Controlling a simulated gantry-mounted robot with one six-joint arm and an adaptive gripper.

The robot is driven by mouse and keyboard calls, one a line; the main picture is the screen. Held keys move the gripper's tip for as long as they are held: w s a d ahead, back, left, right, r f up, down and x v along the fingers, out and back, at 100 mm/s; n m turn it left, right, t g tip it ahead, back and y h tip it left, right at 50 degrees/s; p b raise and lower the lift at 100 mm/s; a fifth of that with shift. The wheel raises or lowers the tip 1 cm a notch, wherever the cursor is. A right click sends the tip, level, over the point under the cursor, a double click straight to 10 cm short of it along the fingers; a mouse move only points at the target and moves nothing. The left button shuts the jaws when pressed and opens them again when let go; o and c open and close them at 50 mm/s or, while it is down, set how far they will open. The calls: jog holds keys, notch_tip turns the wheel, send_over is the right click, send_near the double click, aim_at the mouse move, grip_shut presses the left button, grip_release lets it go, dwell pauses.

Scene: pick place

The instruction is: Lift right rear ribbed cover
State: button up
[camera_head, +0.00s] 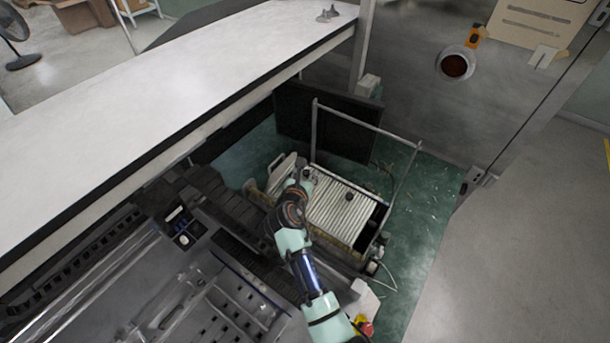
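A white ribbed cover (340,212) lies on top of a low cart or box in the middle of the picture. A small dark knob (349,197) shows on its surface. My arm comes up from the lower right, and its end with my gripper (304,177) is at the cover's upper left edge. The gripper's fingers are too small and too much covered by the wrist to tell whether they are open or shut, or whether they touch the cover. The left part of the cover is hidden behind my arm.
A metal rail frame (366,122) stands around the cart. A dark panel (328,120) is behind it. A long white-topped bench (180,85) runs along the upper left. A grey wall panel (430,90) stands at the back right. Green floor (425,215) is open right of the cart.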

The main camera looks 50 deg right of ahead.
grip_shut()
jog(key=shift+a+r+n+t+h+b, duration=0.5)
jog(key=shift+a+r+h+b, duration=0.5)
jog(key=shift+a+h+b, duration=0.4)
jog(key=a+r+h+b, duration=0.1)
jog(key=b, duration=0.1)
jog(key=a+r+n+t+h+b, duration=0.1)
jog(key=a+h+b, duration=0.1)
jog(key=shift+s+a+r+h, duration=0.1)
jog(key=shift+r+h, duration=0.1)
jog(key=shift+h, duration=0.1)
jog(key=shift+t, duration=0.3)
